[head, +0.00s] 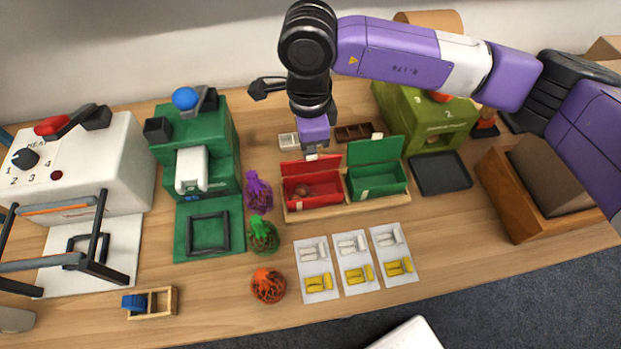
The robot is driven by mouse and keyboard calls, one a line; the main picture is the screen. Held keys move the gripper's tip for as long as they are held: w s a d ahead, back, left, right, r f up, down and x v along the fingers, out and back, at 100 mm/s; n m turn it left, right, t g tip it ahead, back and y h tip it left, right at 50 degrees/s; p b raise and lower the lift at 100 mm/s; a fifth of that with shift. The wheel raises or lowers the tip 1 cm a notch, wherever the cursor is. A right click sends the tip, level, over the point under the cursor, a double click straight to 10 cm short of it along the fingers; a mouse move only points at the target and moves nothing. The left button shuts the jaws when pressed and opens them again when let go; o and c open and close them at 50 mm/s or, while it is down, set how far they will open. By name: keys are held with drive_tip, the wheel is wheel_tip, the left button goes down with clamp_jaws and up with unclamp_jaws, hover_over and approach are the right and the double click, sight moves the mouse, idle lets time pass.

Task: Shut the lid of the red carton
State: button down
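The red carton (326,198) sits in a wooden holder at the table's middle. Its lid (293,168) stands raised along the back edge, and a brown, round thing shows inside the carton. My gripper (311,154) points down at the top middle of this lid, close to it or touching; I cannot tell which. Its fingers are too small and partly hidden to tell whether they are open or shut.
A green carton (378,183) with its lid (374,151) raised stands directly right. A purple net bag (259,194) is close on the left. Three white cards (322,294) lie in front. A dark tray (441,173) and a green machine (428,118) are to the right.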

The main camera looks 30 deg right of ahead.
drive_tip(key=shift+s+a, duration=0.1)
drive_tip(key=shift+s, duration=0.25)
wheel_tip(320, 180, up, 7)
drive_tip(key=p, duration=0.2)
drive_tip(key=shift+p, duration=0.35)
drive_tip(key=shift+a, duration=0.1)
idle(1.1)
